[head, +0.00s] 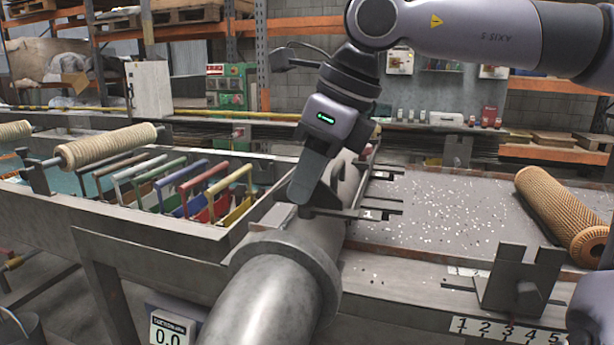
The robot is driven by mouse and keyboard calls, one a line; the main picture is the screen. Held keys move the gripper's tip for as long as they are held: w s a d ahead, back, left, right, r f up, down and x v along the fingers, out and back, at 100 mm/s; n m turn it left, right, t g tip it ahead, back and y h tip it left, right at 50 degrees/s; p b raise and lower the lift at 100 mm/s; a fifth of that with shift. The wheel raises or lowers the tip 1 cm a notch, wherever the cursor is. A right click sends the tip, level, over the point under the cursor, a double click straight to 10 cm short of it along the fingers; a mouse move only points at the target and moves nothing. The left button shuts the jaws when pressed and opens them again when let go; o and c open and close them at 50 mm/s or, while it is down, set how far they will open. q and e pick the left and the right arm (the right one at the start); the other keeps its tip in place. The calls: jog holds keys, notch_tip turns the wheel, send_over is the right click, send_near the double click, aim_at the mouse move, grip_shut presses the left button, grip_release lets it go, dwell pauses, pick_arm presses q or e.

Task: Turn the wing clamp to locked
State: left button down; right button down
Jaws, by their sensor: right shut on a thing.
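My right gripper (304,190) reaches down from the upper right to the top of a thick grey metal pipe, its fingers shut. They are closed on what appears to be the wing clamp (326,212), a small dark metal bar just behind the pipe's wide collar (285,252). The fingers hide most of the clamp, so I cannot tell how far it is turned. My left gripper is not in view.
A trough (130,234) with several coloured-handled frames lies to the left. A grey table (440,215) strewn with white bits is at the right, with a tan mesh roll (562,212) and a metal bracket (518,280). A scale display (170,332) sits below the trough.

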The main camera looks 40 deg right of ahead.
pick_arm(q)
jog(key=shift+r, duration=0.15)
pick_arm(e)
jog(key=n+p, duration=0.1)
jog(key=n+y+p, duration=0.1)
jog(key=p, duration=0.1)
jog(key=shift+r+n, duration=0.25)
jog(key=shift+n, duration=0.15)
jog(key=n+g+y+p, duration=0.1)
jog(key=n+p, duration=0.2)
jog(key=shift+n, duration=0.3)
jog(key=n+g+p, duration=0.1)
jog(key=n+p, duration=0.1)
jog(key=shift+n+g, duration=0.3)
jog(key=shift+f+n+g+y+p, duration=0.1)
jog(key=shift+n+g+y+p, duration=0.2)
jog(key=shift+n+p, duration=0.55)
jog(key=n+g, duration=0.1)
jog(key=n, duration=0.2)
jog(key=shift+p, duration=0.3)
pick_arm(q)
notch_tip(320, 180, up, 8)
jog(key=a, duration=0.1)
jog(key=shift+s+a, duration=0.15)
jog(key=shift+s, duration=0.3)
pick_arm(e)
jog(key=shift+f+n+g, duration=0.1)
jog(key=shift+n+g, duration=0.7)
jog(key=shift+n, duration=1.25)
jog(key=shift+h, duration=0.4)
